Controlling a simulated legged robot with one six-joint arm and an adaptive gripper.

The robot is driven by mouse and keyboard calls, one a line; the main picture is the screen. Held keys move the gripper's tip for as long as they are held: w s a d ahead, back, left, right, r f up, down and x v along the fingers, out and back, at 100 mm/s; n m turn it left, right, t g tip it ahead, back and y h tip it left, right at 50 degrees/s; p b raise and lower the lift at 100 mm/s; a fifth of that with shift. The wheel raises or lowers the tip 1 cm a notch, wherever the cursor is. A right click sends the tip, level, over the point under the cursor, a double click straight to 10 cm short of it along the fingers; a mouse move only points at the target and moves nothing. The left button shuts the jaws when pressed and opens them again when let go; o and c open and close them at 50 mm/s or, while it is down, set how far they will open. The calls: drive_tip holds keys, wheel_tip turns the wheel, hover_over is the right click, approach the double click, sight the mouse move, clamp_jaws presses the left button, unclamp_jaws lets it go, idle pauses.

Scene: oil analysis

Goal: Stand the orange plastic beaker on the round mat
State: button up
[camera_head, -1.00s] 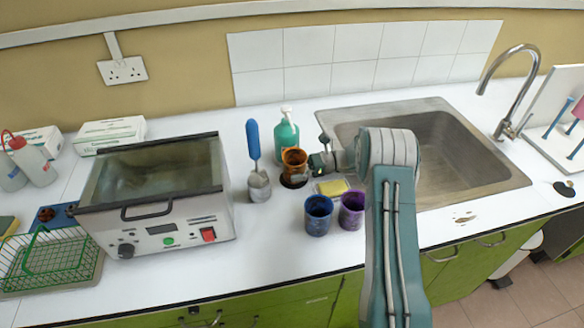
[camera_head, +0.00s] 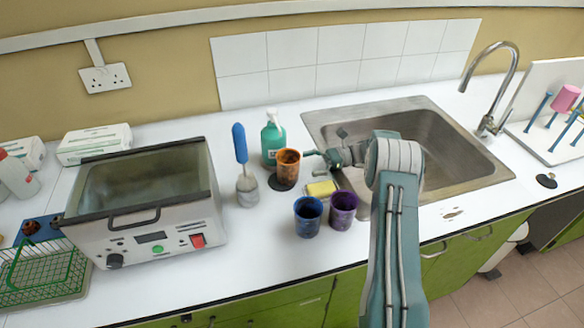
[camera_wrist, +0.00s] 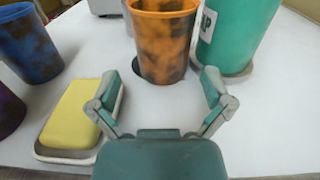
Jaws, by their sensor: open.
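The orange plastic beaker (camera_head: 288,163), with dark smudges, stands upright on the dark round mat (camera_head: 275,185), between the green bottle and the yellow sponge. The beaker (camera_wrist: 162,42) also shows in the wrist view, where a dark edge of the mat (camera_wrist: 136,66) shows at its base. My gripper (camera_head: 312,154) is just right of the beaker in the head view. In the wrist view my gripper (camera_wrist: 160,82) is open and empty, its fingers spread wide and the beaker just beyond the fingertips, apart from them.
A green pump bottle (camera_head: 273,138) stands behind the beaker. A yellow sponge (camera_head: 321,189) on a dish, a blue beaker (camera_head: 308,217) and a purple beaker (camera_head: 342,209) stand in front. A blue-handled brush (camera_head: 242,165) and a heated bath (camera_head: 150,205) are left; a sink (camera_head: 440,150) is right.

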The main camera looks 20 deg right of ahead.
drive_tip(key=shift+d, duration=1.2)
drive_tip(key=shift+a+r, duration=0.1)
drive_tip(key=shift+r, duration=0.25)
drive_tip(key=s+a+r+n+h, duration=0.7)
drive_tip(key=s+a+r+h, duration=0.4)
drive_tip(key=r, duration=0.5)
drive_tip(key=s+r+n+t+h, duration=0.2)
drive_tip(key=s+n+t+h, duration=0.4)
drive_tip(key=s, duration=1.7)
drive_tip(key=n+h, duration=0.1)
drive_tip(key=n, duration=0.3)
